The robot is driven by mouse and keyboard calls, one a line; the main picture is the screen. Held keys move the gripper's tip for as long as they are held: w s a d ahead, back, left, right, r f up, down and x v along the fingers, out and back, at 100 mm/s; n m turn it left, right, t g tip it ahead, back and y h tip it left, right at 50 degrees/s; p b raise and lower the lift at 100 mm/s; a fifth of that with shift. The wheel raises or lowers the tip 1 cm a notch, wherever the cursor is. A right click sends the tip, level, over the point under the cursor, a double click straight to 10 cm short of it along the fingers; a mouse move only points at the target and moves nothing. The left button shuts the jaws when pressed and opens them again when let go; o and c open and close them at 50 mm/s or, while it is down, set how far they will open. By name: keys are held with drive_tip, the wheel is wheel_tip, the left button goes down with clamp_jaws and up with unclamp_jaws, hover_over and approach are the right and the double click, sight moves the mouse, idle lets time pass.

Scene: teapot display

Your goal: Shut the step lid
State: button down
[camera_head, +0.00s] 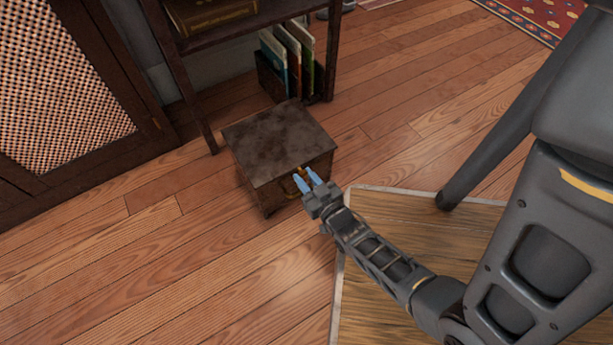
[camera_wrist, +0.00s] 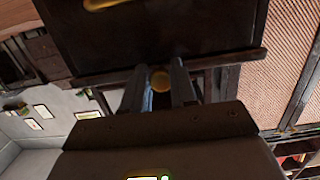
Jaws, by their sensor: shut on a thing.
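The step is a small dark wooden box on the floor, with a flat, scuffed lid (camera_head: 278,140). In the head view the lid lies about level over the box body (camera_head: 254,190); I cannot tell whether a thin gap is left beneath it. My gripper (camera_head: 308,180) is at the box's front edge, its blue-tipped fingers shut on a small brass knob. In the wrist view the knob (camera_wrist: 160,80) sits between the fingertips, beside the dark wooden edge. A brass handle (camera_head: 301,184) shows on the front face, partly hidden by the fingers.
A dark shelf (camera_head: 245,22) stands behind the box, with a book rack (camera_head: 290,60) on the floor. A cabinet with a woven door (camera_head: 65,80) is at left. A pale-edged wooden surface (camera_head: 385,240) lies under my arm. Plank floor is clear at left.

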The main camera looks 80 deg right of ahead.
drive_tip(key=shift+s+a+f, duration=0.1)
drive_tip(key=shift+s+f, duration=0.05)
drive_tip(key=shift+f, duration=0.3)
drive_tip(key=shift+s+a+f, duration=0.1)
drive_tip(key=shift+f, duration=0.3)
drive_tip(key=c, duration=1.2)
unclamp_jaws()
drive_tip(key=o, duration=0.3)
drive_tip(key=shift+w+r, duration=0.1)
drive_tip(key=shift+r, duration=0.05)
